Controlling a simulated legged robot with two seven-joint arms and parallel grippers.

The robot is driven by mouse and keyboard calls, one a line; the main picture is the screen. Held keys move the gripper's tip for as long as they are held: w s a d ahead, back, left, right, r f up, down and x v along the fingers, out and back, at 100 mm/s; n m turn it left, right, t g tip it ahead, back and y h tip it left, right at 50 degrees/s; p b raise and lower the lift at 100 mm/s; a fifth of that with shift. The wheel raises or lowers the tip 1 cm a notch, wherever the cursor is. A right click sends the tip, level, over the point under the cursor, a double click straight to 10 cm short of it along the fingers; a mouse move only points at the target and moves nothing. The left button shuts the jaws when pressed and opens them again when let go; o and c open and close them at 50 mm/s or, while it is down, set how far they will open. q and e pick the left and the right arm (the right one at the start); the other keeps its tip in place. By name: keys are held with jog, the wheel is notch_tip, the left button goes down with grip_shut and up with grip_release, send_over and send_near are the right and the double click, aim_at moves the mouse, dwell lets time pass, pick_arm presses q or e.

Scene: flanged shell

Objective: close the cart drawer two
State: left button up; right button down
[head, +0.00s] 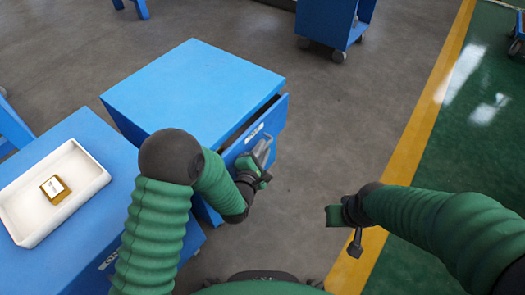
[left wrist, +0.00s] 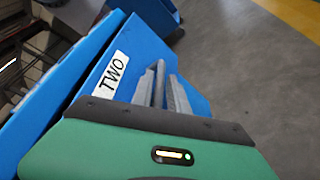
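The blue cart (head: 195,88) stands left of centre in the head view. Its drawer front (head: 258,128) stands out a little from the cart body, with a dark gap along its top edge. In the left wrist view the drawer front (left wrist: 130,60) carries a white label reading TWO (left wrist: 111,72). My left gripper (head: 262,158) is at the drawer front, beside the label; its two grey fingers (left wrist: 160,88) show close together, and contact with the front is unclear. My right gripper (head: 344,228) hangs over the floor to the right, away from the cart, its fingers hard to make out.
A blue table (head: 95,140) at the left holds a white tray (head: 84,162) with a small gold box (head: 55,189). Another blue cart (head: 325,22) stands at the back. The grey floor right of the drawer is clear, up to a yellow line (head: 420,120).

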pick_arm(q)
grip_shut()
jog(key=shift+f, duration=0.1)
dwell(1.2)
